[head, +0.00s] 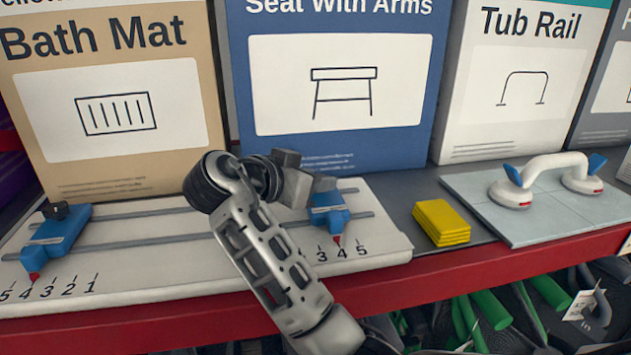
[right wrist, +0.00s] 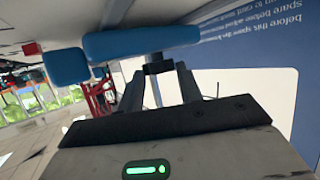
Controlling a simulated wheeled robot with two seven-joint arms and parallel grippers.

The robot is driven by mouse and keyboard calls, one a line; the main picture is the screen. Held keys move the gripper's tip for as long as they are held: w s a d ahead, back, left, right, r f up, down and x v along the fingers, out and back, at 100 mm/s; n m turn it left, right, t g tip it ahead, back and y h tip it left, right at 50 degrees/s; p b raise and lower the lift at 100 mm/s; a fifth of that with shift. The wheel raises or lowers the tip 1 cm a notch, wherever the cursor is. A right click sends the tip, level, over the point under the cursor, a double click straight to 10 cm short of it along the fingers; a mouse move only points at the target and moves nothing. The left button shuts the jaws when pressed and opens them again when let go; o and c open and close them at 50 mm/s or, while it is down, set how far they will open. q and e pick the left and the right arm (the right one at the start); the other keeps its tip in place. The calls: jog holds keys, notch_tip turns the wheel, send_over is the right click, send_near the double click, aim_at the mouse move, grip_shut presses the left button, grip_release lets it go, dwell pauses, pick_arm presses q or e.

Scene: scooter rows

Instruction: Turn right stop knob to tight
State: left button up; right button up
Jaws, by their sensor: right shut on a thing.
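The right stop is a blue slider (head: 330,218) on the grey rails of a white board (head: 385,235). Its red pointer is near the 4 mark. My right gripper (head: 318,183) is at the top of this slider and hides its knob in the head view. In the right wrist view the fingers (right wrist: 162,75) are shut on a small black knob (right wrist: 157,62), beside a blue body (right wrist: 140,40). The knob's tightness cannot be told. The left stop, a blue slider (head: 60,235) with a black knob (head: 54,210), stands at the board's left. My left gripper is not in view.
Boxes for a bath mat (head: 115,110), a seat with arms (head: 340,85) and a tub rail (head: 515,85) stand close behind. Yellow pads (head: 441,222) and a white grab handle (head: 545,170) on a tiled panel lie to the right. A red shelf edge (head: 450,266) runs along the front.

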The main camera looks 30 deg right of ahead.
jog(key=m+g, duration=0.2)
jog(key=shift+w+a+f+g+h+b, duration=0.1)
jog(key=shift+w+f+g+h+b, duration=0.1)
jog(key=shift+g+h+b, duration=0.15)
jog(key=shift+w+m+g+b, duration=0.15)
jog(key=shift+m+g+b, duration=0.15)
jog(key=shift+m+g, duration=0.45)
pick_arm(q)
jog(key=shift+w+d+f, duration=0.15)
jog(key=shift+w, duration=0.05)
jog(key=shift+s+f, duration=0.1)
pick_arm(e)
jog(key=shift+m, duration=0.25)
jog(key=o, duration=1)
jog(key=shift+r, duration=0.1)
